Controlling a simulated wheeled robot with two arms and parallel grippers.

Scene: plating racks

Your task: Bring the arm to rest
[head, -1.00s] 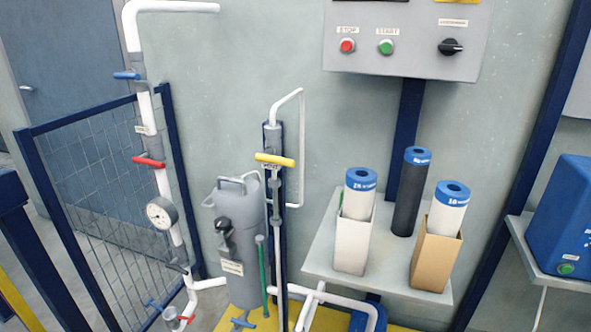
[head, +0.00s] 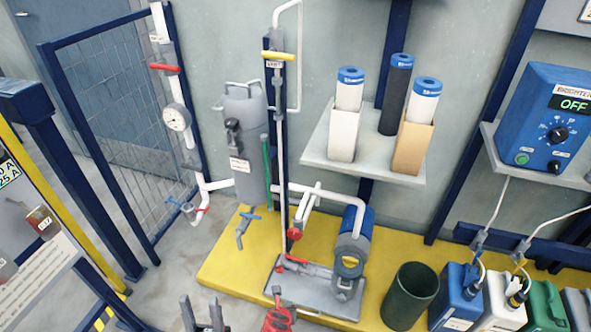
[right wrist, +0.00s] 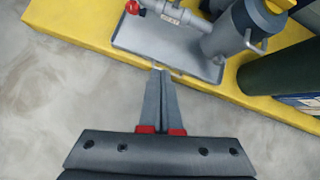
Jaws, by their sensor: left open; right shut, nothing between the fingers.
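My left gripper (head: 201,304) shows at the bottom edge of the head view, its two grey fingers apart with nothing between them. My right gripper (head: 277,293) is to its right in the head view, in front of the grey tray (head: 315,301) on the yellow platform. In the right wrist view its fingers (right wrist: 161,75) are together and empty, with the tips by the tray's near edge. I cannot tell whether they touch it. Most of both arms is out of view.
A dark green bin (head: 409,297) stands right of the tray, with several canisters (head: 457,291) beyond it. A shelf (head: 374,172) holds several filter cartridges. A labelled panel (head: 45,250) is at the left. Grey floor (head: 175,262) is clear.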

